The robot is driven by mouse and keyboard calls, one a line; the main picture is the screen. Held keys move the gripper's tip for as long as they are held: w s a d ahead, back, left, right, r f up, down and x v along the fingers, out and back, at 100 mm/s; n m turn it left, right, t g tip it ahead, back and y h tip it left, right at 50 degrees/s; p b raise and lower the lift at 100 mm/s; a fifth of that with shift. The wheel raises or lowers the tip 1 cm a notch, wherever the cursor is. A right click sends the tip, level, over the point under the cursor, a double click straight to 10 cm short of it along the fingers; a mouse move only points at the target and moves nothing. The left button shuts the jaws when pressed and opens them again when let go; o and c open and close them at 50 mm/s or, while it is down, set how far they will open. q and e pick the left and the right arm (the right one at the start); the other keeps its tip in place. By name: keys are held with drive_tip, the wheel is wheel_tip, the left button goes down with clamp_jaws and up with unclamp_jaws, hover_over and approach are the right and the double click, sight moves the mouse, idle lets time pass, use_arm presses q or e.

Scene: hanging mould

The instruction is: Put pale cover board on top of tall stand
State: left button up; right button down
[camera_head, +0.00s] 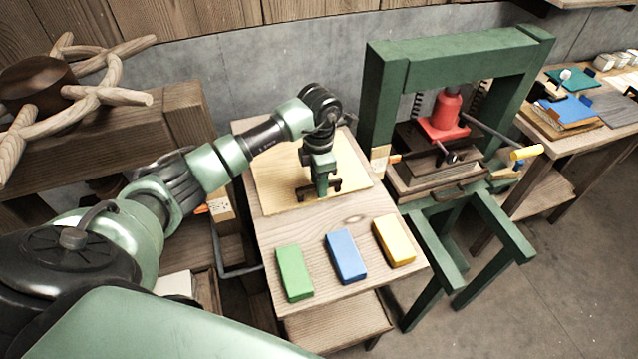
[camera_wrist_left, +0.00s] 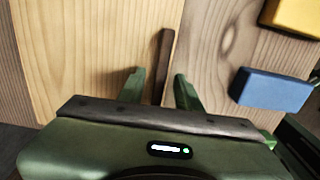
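The pale cover board (camera_head: 277,187) lies flat on the far part of a wooden stand (camera_head: 345,285). I cannot tell whether this is the tall stand. My left gripper (camera_head: 319,191) points down over the board, towards its near right part. In the left wrist view the board's pale surface (camera_wrist_left: 75,60) fills the left side. A dark brown strip (camera_wrist_left: 165,55) runs near the board's edge, between the fingers of my left gripper (camera_wrist_left: 158,90). The fingers are apart, with a visible gap beside the strip. Whether they touch the board is unclear. My right gripper is out of view.
Green (camera_head: 294,272), blue (camera_head: 346,257) and yellow (camera_head: 394,241) blocks lie along the stand's near end. A green press frame (camera_head: 380,95) with a red jack (camera_head: 443,115) stands to the right. A cluttered table (camera_head: 590,140) is farther right. A heavy wooden beam with spokes is left.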

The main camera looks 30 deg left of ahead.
use_arm(q)
wheel_tip(320, 180, up, 11)
drive_tip(key=b, duration=0.4)
drive_tip(key=shift+r, duration=0.1)
